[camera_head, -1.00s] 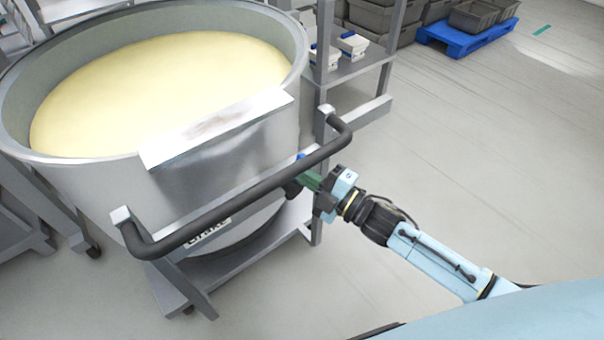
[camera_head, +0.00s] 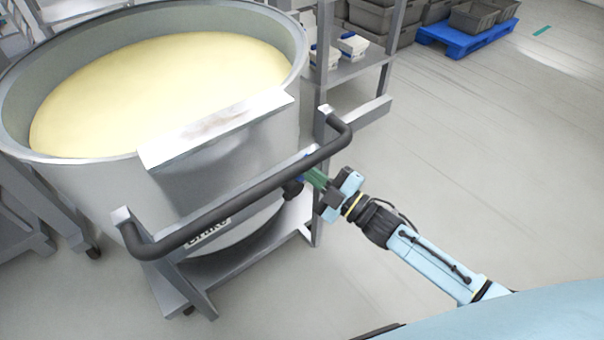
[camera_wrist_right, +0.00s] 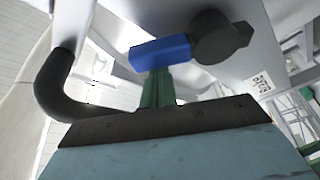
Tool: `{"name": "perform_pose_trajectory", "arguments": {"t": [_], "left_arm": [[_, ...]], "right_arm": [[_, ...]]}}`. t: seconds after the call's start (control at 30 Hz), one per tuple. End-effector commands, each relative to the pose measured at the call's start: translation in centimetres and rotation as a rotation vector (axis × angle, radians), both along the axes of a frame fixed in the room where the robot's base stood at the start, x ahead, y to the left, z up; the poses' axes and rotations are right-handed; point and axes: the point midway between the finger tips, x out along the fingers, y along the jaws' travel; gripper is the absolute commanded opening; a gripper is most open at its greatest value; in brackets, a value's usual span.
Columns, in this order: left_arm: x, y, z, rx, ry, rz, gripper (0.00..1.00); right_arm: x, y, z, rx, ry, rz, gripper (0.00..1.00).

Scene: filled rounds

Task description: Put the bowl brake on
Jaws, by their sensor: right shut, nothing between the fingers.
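The large steel bowl (camera_head: 60,185) stands on a wheeled frame, filled with a pale yellow mass. A blue brake lever (camera_wrist_right: 162,53) on a dark round hub (camera_wrist_right: 222,38) sits on the bowl's side in the right wrist view. In the head view the hub (camera_head: 292,188) shows below the black push bar, and the lever is mostly hidden. My right gripper (camera_head: 312,177) is shut and empty, under the bar by the hub. In the wrist view its green fingertips (camera_wrist_right: 157,78) are right at the lever's underside; I cannot tell whether they touch. My left gripper is not in view.
The black push bar (camera_head: 240,190) runs across the bowl's front, close above my right gripper. A partly hidden brake label (camera_head: 207,232) is below it. A steel rack (camera_head: 350,72) stands behind at the right. Grey crates sit on a blue pallet (camera_head: 465,38). The floor at right is clear.

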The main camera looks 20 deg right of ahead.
Motion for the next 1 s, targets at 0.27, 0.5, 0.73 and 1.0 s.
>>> {"name": "perform_pose_trajectory", "arguments": {"t": [0.27,0.5,0.73,1.0], "left_arm": [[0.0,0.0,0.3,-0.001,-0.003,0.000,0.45],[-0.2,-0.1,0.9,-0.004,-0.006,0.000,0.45],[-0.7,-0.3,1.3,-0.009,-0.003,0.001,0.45],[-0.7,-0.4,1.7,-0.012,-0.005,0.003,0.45]], "right_arm": [[0.5,-1.4,-1.0,0.252,0.094,-0.003,0.00],[0.9,-2.4,-2.0,0.464,0.171,-0.003,0.00],[1.1,-3.0,-2.9,0.645,0.236,-0.002,0.00],[1.2,-3.4,-3.8,0.790,0.288,0.000,0.00]]}}
